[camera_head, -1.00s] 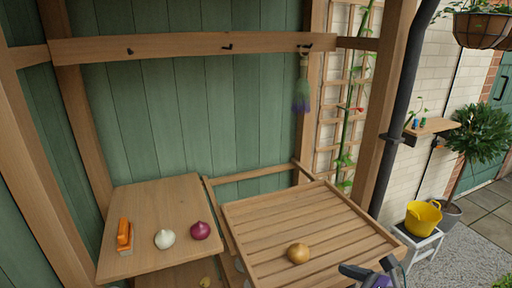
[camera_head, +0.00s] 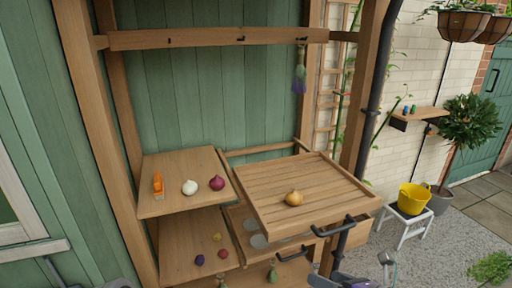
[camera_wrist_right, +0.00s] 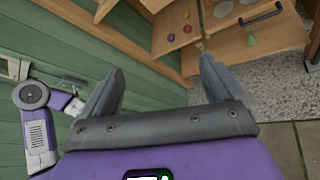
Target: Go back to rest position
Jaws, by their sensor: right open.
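My right gripper (camera_head: 350,273) shows at the bottom edge of the head view, in front of the potting bench and apart from it. In the right wrist view its two grey fingers (camera_wrist_right: 161,66) are spread wide with nothing between them. A yellow onion (camera_head: 294,198) lies on the slatted bench top (camera_head: 328,205). A white onion (camera_head: 190,187) and a red onion (camera_head: 217,183) lie on the side shelf (camera_head: 178,167), beside an orange object (camera_head: 158,184). My left gripper is not visible.
A lower shelf (camera_head: 180,225) holds several small balls. Black handles (camera_head: 335,228) stick out from the bench front. A yellow bucket (camera_head: 413,197) stands on a white stool (camera_head: 402,222) at right. Gravel (camera_head: 440,250) lies open at the lower right.

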